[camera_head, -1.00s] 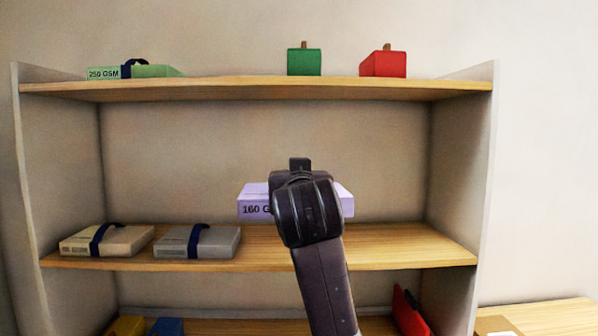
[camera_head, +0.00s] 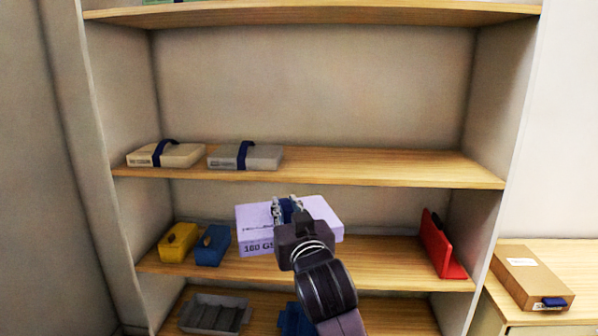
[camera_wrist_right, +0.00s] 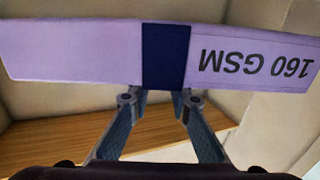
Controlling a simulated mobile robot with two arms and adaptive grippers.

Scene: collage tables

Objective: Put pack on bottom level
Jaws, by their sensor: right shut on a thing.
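The lilac pack (camera_head: 322,214), printed "160 GSM" with a dark blue band, is in my right gripper (camera_head: 287,209). The gripper is shut on it at the blue band and holds it in front of the shelf level below the grey and beige packs. In the right wrist view the pack (camera_wrist_right: 75,55) spans the top, its label upside down, with the fingers (camera_wrist_right: 160,100) at the band. The bottom level (camera_head: 385,318) shows at the lower edge, partly hidden by my right arm. My left gripper is not in view.
A yellow block (camera_head: 178,243) and a blue block (camera_head: 212,246) stand left on the level behind the pack; a red item (camera_head: 440,245) stands right. The bottom level holds a grey tray (camera_head: 214,315) and a blue item (camera_head: 292,320). A brown box (camera_head: 532,277) lies on the side table.

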